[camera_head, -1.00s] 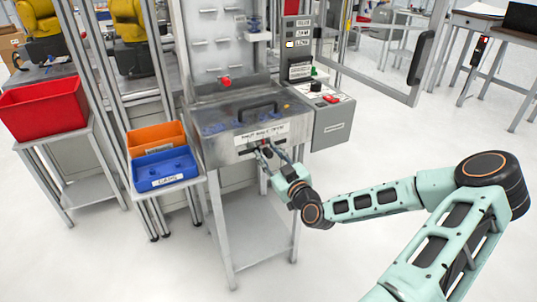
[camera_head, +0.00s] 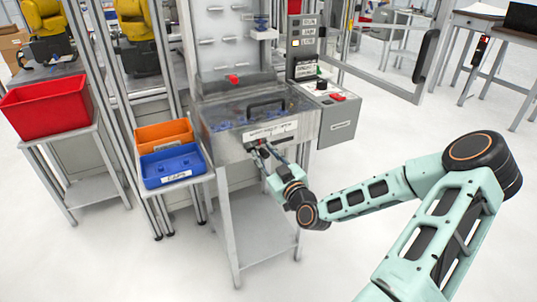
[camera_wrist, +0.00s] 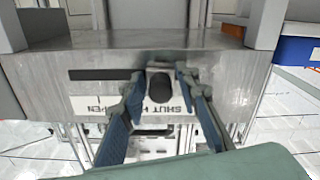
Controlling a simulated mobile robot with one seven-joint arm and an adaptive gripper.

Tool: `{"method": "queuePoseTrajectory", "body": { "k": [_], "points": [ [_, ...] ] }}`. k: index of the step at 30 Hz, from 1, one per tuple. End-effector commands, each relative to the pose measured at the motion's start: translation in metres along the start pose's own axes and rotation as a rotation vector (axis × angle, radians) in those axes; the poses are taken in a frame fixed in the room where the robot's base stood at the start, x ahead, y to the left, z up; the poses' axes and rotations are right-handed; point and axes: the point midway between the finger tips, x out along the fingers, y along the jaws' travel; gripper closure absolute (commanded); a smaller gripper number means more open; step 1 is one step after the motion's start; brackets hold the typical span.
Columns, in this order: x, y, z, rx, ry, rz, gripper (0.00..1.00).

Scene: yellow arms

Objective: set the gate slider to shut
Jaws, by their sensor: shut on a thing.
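The gate slider's dark round knob (camera_wrist: 160,88) sits in a slot (camera_wrist: 100,74) on the front of a steel box (camera_head: 232,150). In the wrist view the bare slot runs to the left of the knob. The label strip (camera_wrist: 182,105) reads SHUT close to the knob, and part of OPEN (camera_wrist: 92,108) shows farther left. My gripper (camera_head: 259,149) is shut on the knob, with one finger on each side of it in the wrist view (camera_wrist: 158,80). In the head view the knob is mostly hidden by the fingers, near the slot's left end.
A control box (camera_head: 335,120) with a red switch stands right of the steel box. A blue bin (camera_head: 172,168) and an orange bin (camera_head: 163,136) sit on a shelf to the left, with a red bin (camera_head: 47,106) beyond. The floor in front is clear.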

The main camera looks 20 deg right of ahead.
Motion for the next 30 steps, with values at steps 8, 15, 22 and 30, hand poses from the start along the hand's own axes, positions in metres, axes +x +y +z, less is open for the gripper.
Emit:
{"method": "queuePoseTrajectory", "body": {
  "k": [8, 15, 22, 30],
  "points": [
    [-0.0005, -0.0168, -0.0043, -0.003, 0.001, -0.007, 1.0],
    [-0.0006, -0.0183, -0.0047, -0.002, 0.001, -0.011, 0.68],
    [-0.0004, -0.0174, -0.0048, -0.001, 0.002, -0.009, 0.64],
    [-0.0077, -0.0161, -0.0043, -0.001, 0.0, -0.007, 0.64]
  ]
}}
